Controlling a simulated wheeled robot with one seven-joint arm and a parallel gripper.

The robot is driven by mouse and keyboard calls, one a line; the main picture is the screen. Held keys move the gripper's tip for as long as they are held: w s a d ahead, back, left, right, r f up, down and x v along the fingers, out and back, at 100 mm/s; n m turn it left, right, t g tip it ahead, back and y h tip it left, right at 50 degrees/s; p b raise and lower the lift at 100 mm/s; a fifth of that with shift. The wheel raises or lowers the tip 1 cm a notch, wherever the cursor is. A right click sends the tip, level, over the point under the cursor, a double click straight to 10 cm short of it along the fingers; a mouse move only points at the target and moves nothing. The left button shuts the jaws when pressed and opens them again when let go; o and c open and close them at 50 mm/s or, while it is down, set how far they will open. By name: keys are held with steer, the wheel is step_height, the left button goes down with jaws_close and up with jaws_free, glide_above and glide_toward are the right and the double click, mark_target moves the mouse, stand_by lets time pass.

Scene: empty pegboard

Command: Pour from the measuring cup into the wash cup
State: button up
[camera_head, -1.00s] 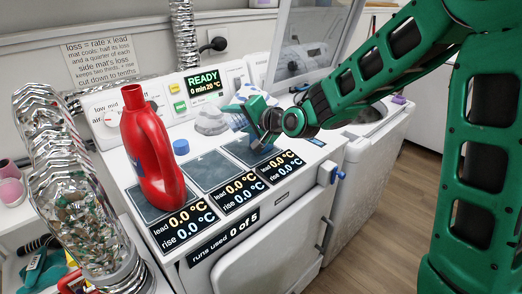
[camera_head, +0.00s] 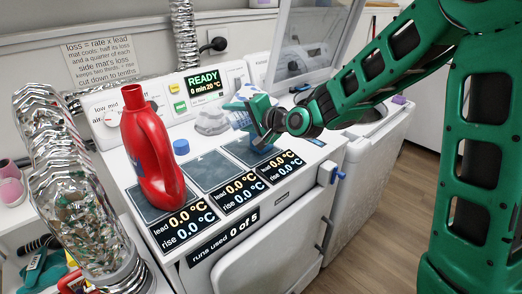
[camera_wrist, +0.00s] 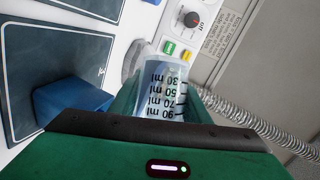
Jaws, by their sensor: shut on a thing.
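My gripper (camera_head: 258,117) is shut on the measuring cup (camera_head: 239,119), a clear cup with bluish tint, held above the right part of the white machine top. The wrist view shows the cup (camera_wrist: 163,88) between the green fingers, its ml marks upside down in the picture. The cup is tilted; its contents cannot be made out. A blue block-like thing (camera_wrist: 70,104) sits at a dark mat below the gripper; it shows partly under the gripper in the head view (camera_head: 262,148). I cannot tell whether it is the wash cup; no other wash cup is clearly seen.
A red bottle (camera_head: 150,150) stands on the left mat. The middle mat (camera_head: 212,171) is bare. A blue cap (camera_head: 181,147) and a whitish rounded thing (camera_head: 211,122) stand near the control panel. A silver duct (camera_head: 70,190) rises at the left.

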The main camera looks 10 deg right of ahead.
steer(key=shift+w+d+r+m+y, duration=0.2)
steer(key=shift+d+r+m+y, duration=0.1)
steer(key=shift+d+m, duration=0.2)
stand_by(0.5)
steer(key=shift+f+m+y, duration=0.3)
steer(key=shift+f+m, duration=0.05)
steer(key=shift+m, duration=0.05)
stand_by(0.5)
steer(key=shift+r, duration=0.1)
